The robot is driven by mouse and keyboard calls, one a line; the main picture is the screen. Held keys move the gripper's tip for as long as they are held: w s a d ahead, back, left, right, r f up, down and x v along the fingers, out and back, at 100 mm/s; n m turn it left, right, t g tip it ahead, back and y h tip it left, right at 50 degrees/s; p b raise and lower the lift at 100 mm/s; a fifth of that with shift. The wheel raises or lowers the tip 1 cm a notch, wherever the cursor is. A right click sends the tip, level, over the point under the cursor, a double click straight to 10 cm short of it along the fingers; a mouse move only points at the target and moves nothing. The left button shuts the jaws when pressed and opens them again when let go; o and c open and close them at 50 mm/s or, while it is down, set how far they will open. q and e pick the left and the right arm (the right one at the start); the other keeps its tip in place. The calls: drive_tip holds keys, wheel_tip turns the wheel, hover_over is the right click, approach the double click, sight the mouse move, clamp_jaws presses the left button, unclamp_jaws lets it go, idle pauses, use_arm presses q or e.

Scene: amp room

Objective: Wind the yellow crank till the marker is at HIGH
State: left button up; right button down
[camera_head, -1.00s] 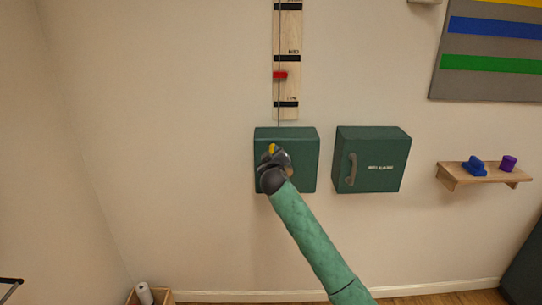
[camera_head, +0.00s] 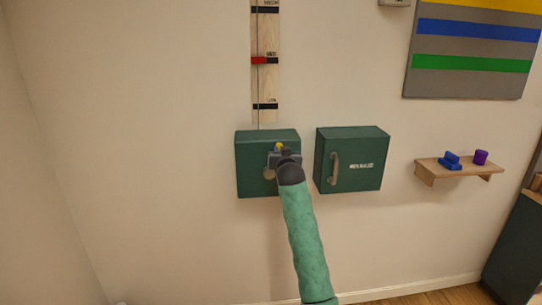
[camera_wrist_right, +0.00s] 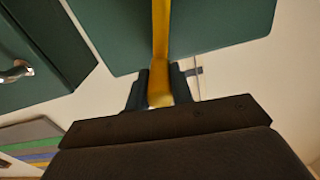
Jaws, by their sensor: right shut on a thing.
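The yellow crank (camera_head: 279,147) is on the front of the left green box (camera_head: 250,150), mostly hidden behind my right gripper (camera_head: 285,157). In the right wrist view the crank's yellow bar (camera_wrist_right: 161,50) runs down between the two dark fingers (camera_wrist_right: 160,88), which are shut on it. The red marker (camera_head: 259,60) sits on the wooden scale board (camera_head: 268,85) above the box, at the middle black line. A black line labelled HIGH (camera_head: 266,9) is near the top of the picture, and another black line lies below the marker. My left gripper is not in view.
A second green box (camera_head: 350,160) with a handle (camera_head: 334,168) hangs close to the right. Farther right, a wooden shelf (camera_head: 460,168) holds a blue object (camera_head: 450,161) and a purple one (camera_head: 480,157). The wall left of the crank box is bare.

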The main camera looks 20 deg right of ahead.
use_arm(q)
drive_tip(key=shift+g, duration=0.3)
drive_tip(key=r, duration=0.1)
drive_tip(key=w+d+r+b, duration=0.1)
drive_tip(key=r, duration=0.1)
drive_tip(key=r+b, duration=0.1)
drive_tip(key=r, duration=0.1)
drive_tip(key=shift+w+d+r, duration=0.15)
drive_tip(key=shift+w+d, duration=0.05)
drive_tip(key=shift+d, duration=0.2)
use_arm(e)
drive_tip(key=s+d+f+m, duration=0.2)
drive_tip(key=d+f+m, duration=0.4)
drive_tip(key=m, duration=0.3)
drive_tip(key=shift+d+f, duration=0.2)
drive_tip(key=shift+d, duration=0.25)
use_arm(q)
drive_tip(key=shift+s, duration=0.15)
use_arm(e)
drive_tip(key=c, duration=1.2)
unclamp_jaws()
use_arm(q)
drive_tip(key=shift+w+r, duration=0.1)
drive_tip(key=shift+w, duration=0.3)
